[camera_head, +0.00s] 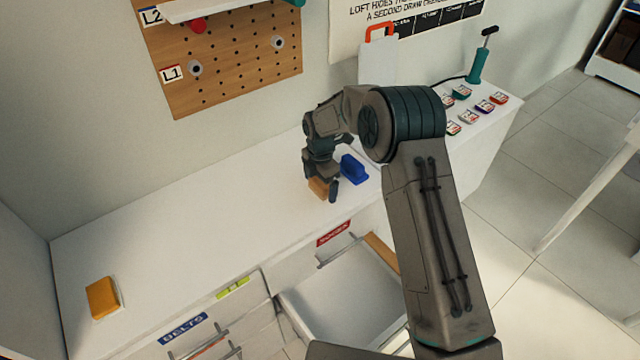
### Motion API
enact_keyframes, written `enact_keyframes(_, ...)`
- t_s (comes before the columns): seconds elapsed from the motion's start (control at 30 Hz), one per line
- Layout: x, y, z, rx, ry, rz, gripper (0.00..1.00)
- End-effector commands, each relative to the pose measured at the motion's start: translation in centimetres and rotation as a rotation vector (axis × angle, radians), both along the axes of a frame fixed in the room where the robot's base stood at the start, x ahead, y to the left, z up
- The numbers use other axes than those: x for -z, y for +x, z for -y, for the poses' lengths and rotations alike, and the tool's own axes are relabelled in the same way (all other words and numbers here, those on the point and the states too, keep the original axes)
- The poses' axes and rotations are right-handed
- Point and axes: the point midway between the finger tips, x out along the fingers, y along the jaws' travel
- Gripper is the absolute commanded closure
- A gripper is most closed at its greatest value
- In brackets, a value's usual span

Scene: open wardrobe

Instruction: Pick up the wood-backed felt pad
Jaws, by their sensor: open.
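My gripper (322,184) points down over the white counter and is open. A small tan, wood-coloured block (318,188) is at its fingertips, partly hidden by the fingers. I cannot tell whether the fingers touch it. A second, orange-tan block (102,298) with a pale edge lies at the far left of the counter, well away from my gripper. Both are wood-coloured, and the view is too small to tell which one is backed with felt. A blue block (353,168) with a raised part stands just right of my gripper.
The white counter (170,235) is clear between the two tan blocks. An open drawer (340,310) juts out below the front edge. Several small coloured items (470,115) and a teal pump (478,62) stand at the right end. A pegboard (225,55) hangs behind.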

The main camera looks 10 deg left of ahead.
Motion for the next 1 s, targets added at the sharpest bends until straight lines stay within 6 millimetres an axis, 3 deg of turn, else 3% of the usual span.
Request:
enact_keyframes(0.2, 0.1, 0.0, 0.0, 0.001, 0.000, 0.000, 0.09)
enact_keyframes(0.37, 0.1, 0.0, 0.0, 0.001, 0.000, 0.000, 0.54)
enact_keyframes(0.77, -0.3, 0.0, 0.0, 0.001, 0.001, 0.001, 0.55)
enact_keyframes(0.87, -1.1, 0.1, 0.0, 0.001, 0.002, 0.003, 0.55)
enact_keyframes(1.0, -3.4, 0.1, 0.0, 0.001, 0.003, 0.004, 0.55)
